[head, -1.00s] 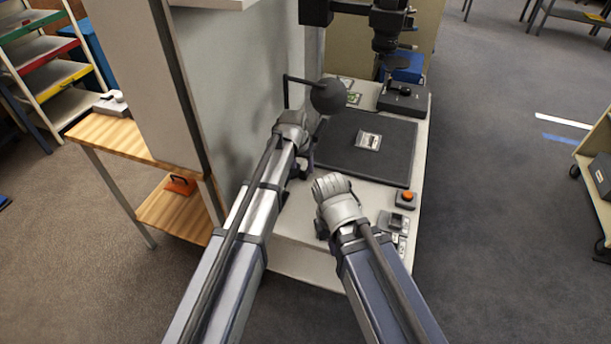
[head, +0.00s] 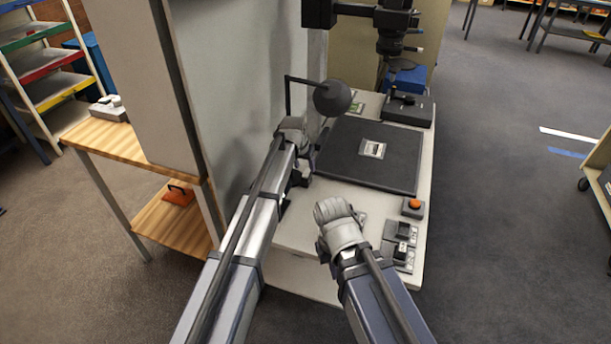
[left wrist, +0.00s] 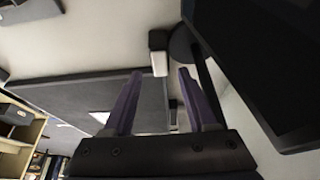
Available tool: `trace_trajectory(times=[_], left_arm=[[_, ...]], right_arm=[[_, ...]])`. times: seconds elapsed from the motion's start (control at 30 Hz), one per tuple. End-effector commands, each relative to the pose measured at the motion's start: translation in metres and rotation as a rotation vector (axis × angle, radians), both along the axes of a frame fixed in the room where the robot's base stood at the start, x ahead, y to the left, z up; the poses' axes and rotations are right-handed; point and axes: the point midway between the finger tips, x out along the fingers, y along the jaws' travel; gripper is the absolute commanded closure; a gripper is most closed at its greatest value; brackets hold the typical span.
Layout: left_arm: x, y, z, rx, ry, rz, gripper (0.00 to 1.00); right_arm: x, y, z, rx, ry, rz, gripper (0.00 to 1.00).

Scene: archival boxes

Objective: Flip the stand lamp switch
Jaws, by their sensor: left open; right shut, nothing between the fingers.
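My left gripper (head: 303,176) is above the pale bench at the left edge of the dark mat, beside the grey panel. In the left wrist view, its purple fingers (left wrist: 163,105) are apart with nothing held. A small dark-and-white block (left wrist: 158,53), possibly a switch, lies ahead between the fingertips, apart from them. A dark disc with a thin rod (left wrist: 184,46) is beside it. In the head view, a round black lamp head (head: 332,98) on a bent arm hangs beyond the left gripper. My right gripper (head: 338,222) is low over the bench front; its fingertips are mostly hidden.
The dark mat (head: 345,176) carries a small card (head: 373,148). An orange-button box (head: 412,206) and switch boxes (head: 403,232) are at the bench's right front. A black camera stand (head: 360,14) rises behind. The grey panel (head: 235,85) bounds the left side.

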Motion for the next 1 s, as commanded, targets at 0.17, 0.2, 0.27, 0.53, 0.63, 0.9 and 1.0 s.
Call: trace_trajectory(times=[0.17, 0.2, 0.27, 0.53, 0.63, 0.9, 1.0], left_arm=[[0.009, -0.003, -0.026, 0.000, 0.000, 0.000, 0.43], [0.010, -0.003, -0.028, 0.000, 0.000, 0.000, 0.43], [0.011, -0.004, -0.031, 0.000, 0.000, 0.000, 0.43], [0.012, -0.004, -0.030, 0.000, 0.000, 0.000, 0.43], [0.012, -0.004, -0.030, 0.000, 0.000, 0.000, 0.50], [0.012, -0.004, -0.030, 0.000, 0.000, 0.000, 0.81], [0.012, -0.004, -0.030, 0.000, 0.000, 0.000, 0.92]], right_arm=[[0.000, 0.000, -0.026, 0.000, 0.000, 0.000, 1.00], [0.000, 0.000, -0.028, 0.000, 0.000, 0.000, 1.00], [0.000, 0.000, -0.030, 0.000, 0.000, 0.000, 1.00], [0.000, 0.000, -0.030, 0.000, 0.000, 0.000, 1.00], [0.000, 0.000, -0.030, 0.000, 0.000, 0.000, 1.00], [0.000, 0.000, -0.030, 0.000, 0.000, 0.000, 1.00], [0.000, 0.000, -0.030, 0.000, 0.000, 0.000, 1.00]])
